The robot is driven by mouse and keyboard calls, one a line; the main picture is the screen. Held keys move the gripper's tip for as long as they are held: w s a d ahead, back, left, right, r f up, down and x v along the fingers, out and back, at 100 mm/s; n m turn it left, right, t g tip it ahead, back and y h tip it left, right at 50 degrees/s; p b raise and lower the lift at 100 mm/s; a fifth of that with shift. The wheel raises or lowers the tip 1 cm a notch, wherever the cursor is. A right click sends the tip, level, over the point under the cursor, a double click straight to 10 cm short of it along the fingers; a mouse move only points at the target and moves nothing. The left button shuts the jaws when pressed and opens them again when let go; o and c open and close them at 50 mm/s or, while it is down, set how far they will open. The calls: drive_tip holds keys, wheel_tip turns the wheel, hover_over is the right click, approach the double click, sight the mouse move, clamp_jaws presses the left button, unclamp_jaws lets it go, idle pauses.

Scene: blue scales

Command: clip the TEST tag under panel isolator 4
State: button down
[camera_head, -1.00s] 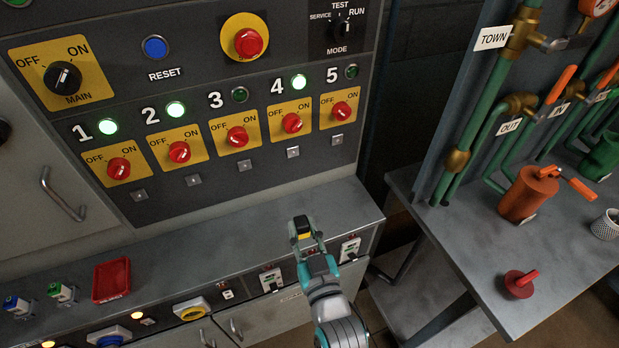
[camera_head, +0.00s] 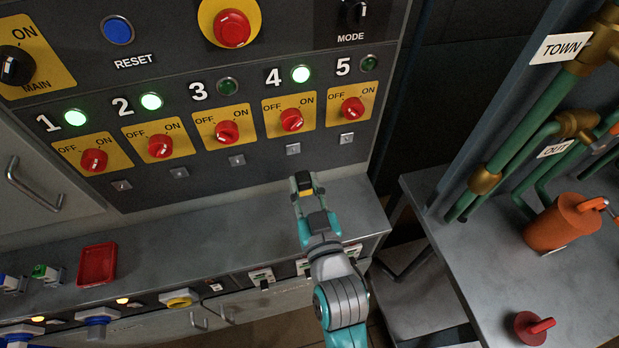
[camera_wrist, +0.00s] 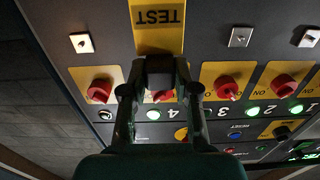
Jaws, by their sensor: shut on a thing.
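My gripper (camera_head: 305,193) is shut on the TEST tag (camera_head: 304,181), which has a black top and a yellow body in the head view. In the wrist view my gripper (camera_wrist: 160,72) holds the yellow tag (camera_wrist: 158,28), its black TEST lettering upside down. Panel isolator 4 (camera_head: 291,120) is a red knob on a yellow plate, its green lamp (camera_head: 301,74) lit. A small pale square mount (camera_head: 293,149) sits below it. The tag is below this mount in the head view; contact cannot be told. In the wrist view the tag and gripper hide the mount and much of isolator 4.
Isolator 3 (camera_head: 227,131) and isolator 5 (camera_head: 352,108) flank isolator 4, each with a mount below. A grey ledge (camera_head: 225,227) runs under the panel, with a red tray (camera_head: 97,265) on it. Pipes and a bench (camera_head: 470,265) stand at the right.

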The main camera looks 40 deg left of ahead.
sight(293, 150)
drive_tip(key=shift+w+a, duration=0.1)
drive_tip(key=shift+x, duration=2.75)
drive_tip(key=shift+w+a, duration=0.35)
idle(0.4)
drive_tip(key=c, duration=0.8)
unclamp_jaws()
drive_tip(key=v, duration=1.2)
drive_tip(key=shift+s, duration=0.1)
